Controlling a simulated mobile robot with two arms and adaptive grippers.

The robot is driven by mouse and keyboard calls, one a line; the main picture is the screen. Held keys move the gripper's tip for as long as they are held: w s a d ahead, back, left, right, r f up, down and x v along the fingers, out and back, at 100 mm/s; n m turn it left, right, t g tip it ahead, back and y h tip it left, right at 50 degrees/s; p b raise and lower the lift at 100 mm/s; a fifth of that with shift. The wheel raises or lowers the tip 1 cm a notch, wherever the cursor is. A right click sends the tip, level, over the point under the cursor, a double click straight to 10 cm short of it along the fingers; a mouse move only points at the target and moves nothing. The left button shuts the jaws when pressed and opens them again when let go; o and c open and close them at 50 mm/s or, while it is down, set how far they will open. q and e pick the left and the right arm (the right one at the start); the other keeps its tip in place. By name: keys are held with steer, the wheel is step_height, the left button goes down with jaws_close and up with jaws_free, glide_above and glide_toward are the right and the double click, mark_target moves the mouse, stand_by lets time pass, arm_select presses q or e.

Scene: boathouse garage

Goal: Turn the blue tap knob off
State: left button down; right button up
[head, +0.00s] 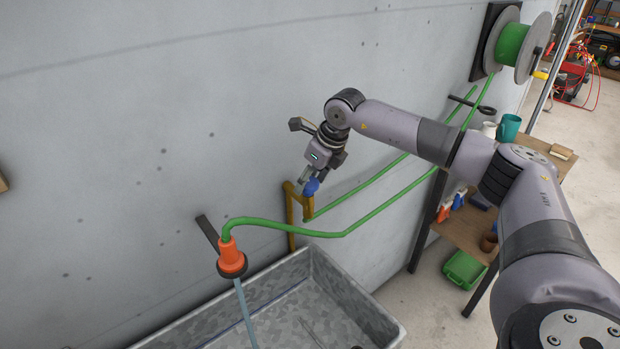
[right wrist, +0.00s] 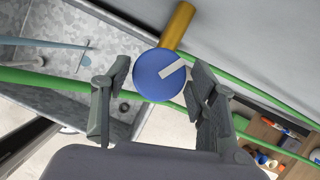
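The blue tap knob (head: 311,186) sits on top of a brass-coloured pipe (head: 291,215) against the grey wall. In the right wrist view the knob (right wrist: 158,76) is a blue disc with a white bar marking, tilted in the picture. My right gripper (head: 307,182) is at the knob, pointing down at it. In the right wrist view its two fingers (right wrist: 160,88) are spread on either side of the knob; the right finger looks very close to it, and I cannot tell whether it touches. My left gripper is not in view.
A green hose runs to an orange nozzle (head: 231,258) above a galvanised metal trough (head: 352,290), with water coming out. A hose reel (head: 514,45) hangs on the wall. A wooden shelf bench (head: 466,228) stands at right with a teal mug (head: 509,128).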

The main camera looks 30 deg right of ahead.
steer(key=c, duration=0.8)
steer(key=shift+o, duration=0.2)
